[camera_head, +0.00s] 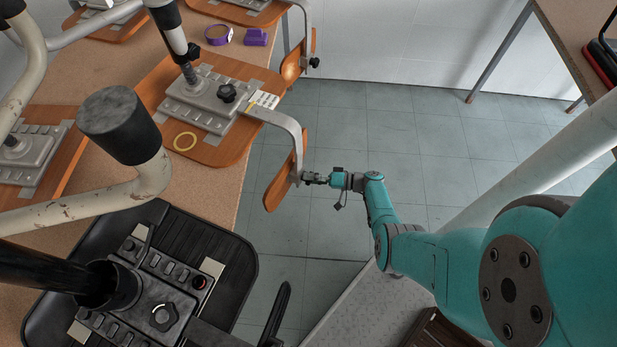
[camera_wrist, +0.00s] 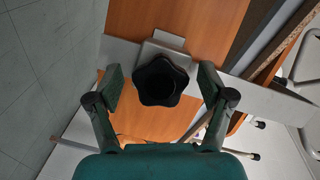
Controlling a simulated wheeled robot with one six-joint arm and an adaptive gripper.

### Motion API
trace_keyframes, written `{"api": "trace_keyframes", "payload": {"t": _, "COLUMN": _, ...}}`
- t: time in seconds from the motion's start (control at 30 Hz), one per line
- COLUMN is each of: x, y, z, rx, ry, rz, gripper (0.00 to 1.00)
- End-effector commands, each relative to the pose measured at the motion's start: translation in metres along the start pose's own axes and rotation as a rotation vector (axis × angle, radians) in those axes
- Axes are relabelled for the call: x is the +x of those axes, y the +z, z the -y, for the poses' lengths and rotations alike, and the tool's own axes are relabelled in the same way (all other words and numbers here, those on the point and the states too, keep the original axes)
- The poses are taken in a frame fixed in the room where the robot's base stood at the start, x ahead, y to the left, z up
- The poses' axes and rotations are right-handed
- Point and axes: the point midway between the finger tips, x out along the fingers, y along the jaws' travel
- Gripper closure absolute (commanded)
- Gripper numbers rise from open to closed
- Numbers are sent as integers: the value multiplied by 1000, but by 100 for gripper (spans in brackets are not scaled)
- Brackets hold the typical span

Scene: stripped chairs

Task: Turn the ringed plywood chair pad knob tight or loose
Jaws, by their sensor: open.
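The ringed chair is an orange plywood seat (camera_head: 216,143) lying underside up, with a yellow ring (camera_head: 185,141) on it. A curved metal bracket (camera_head: 283,122) runs from its grey mechanism to an upright plywood pad (camera_head: 281,182) beyond the bench edge. The pad's black lobed knob (camera_wrist: 161,82) shows in the wrist view, in front of a pale bracket plate. My gripper (camera_head: 306,178) is at the pad's outer side in the head view. Its fingers are open, one on each side of the knob, with visible gaps. In the head view the knob is hardly distinguishable.
A black chair base (camera_head: 222,250) with a dial lies at the front left. Another plywood pad (camera_head: 291,66) with a knob projects farther back. A purple tape roll (camera_head: 218,35) and purple block (camera_head: 256,37) lie on the bench (camera_head: 232,179). Tiled floor is clear beyond my arm.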

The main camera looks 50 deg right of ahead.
Motion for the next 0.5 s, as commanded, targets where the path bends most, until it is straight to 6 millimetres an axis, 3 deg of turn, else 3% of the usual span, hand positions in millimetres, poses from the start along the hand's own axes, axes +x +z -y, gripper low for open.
{"api": "trace_keyframes", "payload": {"t": 0.1, "x": 0, "y": 0, "z": 0, "rx": -2, "ry": 1, "rz": 0, "gripper": 20}}
{"api": "trace_keyframes", "payload": {"t": 0.4, "x": 0, "y": 0, "z": 0, "rx": -3, "ry": 1, "rz": 0, "gripper": 95}}
{"api": "trace_keyframes", "payload": {"t": 0.43, "x": 0, "y": 0, "z": 0, "rx": -3, "ry": 1, "rz": 0, "gripper": 100}}
{"api": "trace_keyframes", "payload": {"t": 0.5, "x": 0, "y": 0, "z": 0, "rx": -4, "ry": 1, "rz": 0, "gripper": 100}}
